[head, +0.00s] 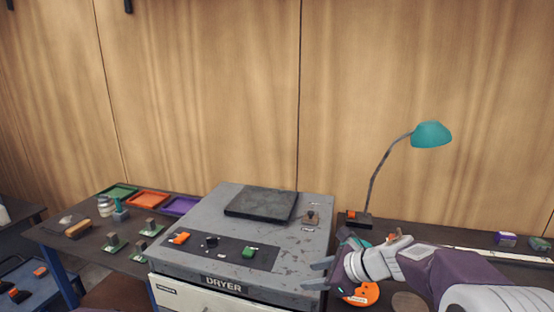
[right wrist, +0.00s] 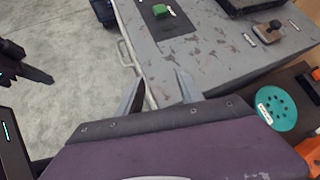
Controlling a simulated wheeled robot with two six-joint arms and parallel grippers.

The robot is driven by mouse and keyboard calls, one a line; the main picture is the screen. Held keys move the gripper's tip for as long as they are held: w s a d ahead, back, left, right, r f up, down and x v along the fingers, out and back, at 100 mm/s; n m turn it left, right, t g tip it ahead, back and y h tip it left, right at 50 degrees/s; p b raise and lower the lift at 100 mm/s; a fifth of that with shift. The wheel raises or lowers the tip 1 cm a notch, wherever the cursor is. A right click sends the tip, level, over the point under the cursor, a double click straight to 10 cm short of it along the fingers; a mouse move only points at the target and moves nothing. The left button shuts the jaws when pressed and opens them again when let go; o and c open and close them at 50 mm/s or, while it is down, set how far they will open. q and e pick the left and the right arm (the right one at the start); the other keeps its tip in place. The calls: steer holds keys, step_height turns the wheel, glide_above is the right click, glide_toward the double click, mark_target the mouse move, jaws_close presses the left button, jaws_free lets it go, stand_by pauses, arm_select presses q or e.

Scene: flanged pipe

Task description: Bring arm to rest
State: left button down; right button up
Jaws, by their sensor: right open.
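My right gripper (head: 316,274) comes in from the right in the head view, at the front right corner of the grey dryer (head: 310,238). Its two fingers are apart with nothing between them. In the right wrist view the open fingers (right wrist: 158,82) show over the dryer's edge and the grey floor; I cannot tell whether they touch the dryer. My left gripper is not seen in the head view.
A teal lamp (head: 431,135) stands behind my right arm. A teal disc (right wrist: 277,108) and an orange tool (head: 362,294) lie near it. Trays (head: 148,199) stand left.

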steer(key=s+f+n+g+h+p, duration=0.1)
steer(key=s+f+n+g+h, duration=0.1)
steer(key=s+f+n, duration=0.3)
steer(key=s+f+n+g+h+p, duration=0.1)
steer(key=s+n+g, duration=0.15)
steer(key=s, duration=0.45)
steer(key=s+d+f+n+h, duration=0.4)
steer(key=s+d+f+n, duration=0.2)
steer(key=n, duration=0.9)
steer(key=shift+s+d+f, duration=0.2)
steer(key=shift+s+d, duration=0.85)
steer(key=shift+s, duration=0.2)
steer(key=shift+g, duration=0.25)
